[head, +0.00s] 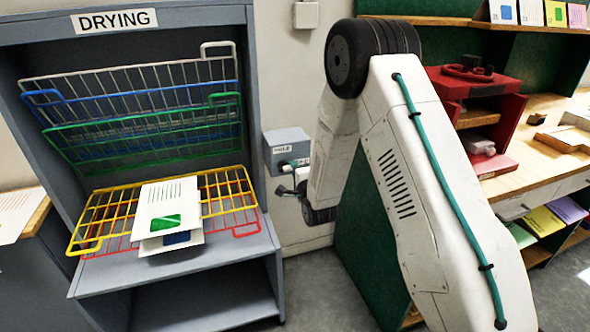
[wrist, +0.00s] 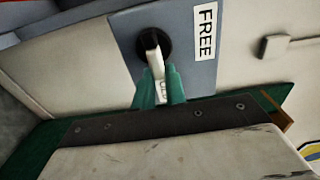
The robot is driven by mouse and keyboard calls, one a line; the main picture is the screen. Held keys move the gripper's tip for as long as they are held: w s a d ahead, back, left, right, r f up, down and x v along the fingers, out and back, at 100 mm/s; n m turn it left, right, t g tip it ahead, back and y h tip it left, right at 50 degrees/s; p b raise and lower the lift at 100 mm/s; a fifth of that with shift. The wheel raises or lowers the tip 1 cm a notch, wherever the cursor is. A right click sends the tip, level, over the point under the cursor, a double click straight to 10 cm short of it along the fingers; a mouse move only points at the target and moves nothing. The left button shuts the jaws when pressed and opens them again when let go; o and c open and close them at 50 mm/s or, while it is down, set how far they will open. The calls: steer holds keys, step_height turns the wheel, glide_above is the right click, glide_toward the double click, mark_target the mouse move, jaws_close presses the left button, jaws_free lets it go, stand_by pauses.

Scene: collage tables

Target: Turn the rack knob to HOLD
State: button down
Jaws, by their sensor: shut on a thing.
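The rack knob (wrist: 150,42) is a round black disc with a pale lever, on the front of a grey box (head: 287,142). A white FREE label (wrist: 206,31) is on the box, to the right of the knob in the wrist view. My gripper (wrist: 161,80) has teal fingers, shut on the lever. A white patch with dark marks shows between the fingers, mostly hidden and unreadable. In the head view my gripper (head: 297,163) is at the box front, and the knob is hard to make out.
The grey drying rack (head: 254,60) stands left of the box, with several coloured wire shelves and cards (head: 165,218) on the lower ones. A green panel (head: 365,250) and a red unit (head: 510,110) on a wooden bench are to the right.

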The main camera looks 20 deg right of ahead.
steer(key=shift+s+a+f, duration=0.2)
steer(key=shift+a+f, duration=0.2)
steer(key=c, duration=1.4)
jaws_free()
steer(key=shift+a+r, duration=0.1)
steer(key=shift+a, duration=0.05)
steer(key=shift+c, duration=0.2)
steer(key=shift+w+d+r, duration=0.15)
steer(key=shift+d, duration=0.2)
steer(key=s, duration=0.8)
steer(key=shift+w, duration=0.1)
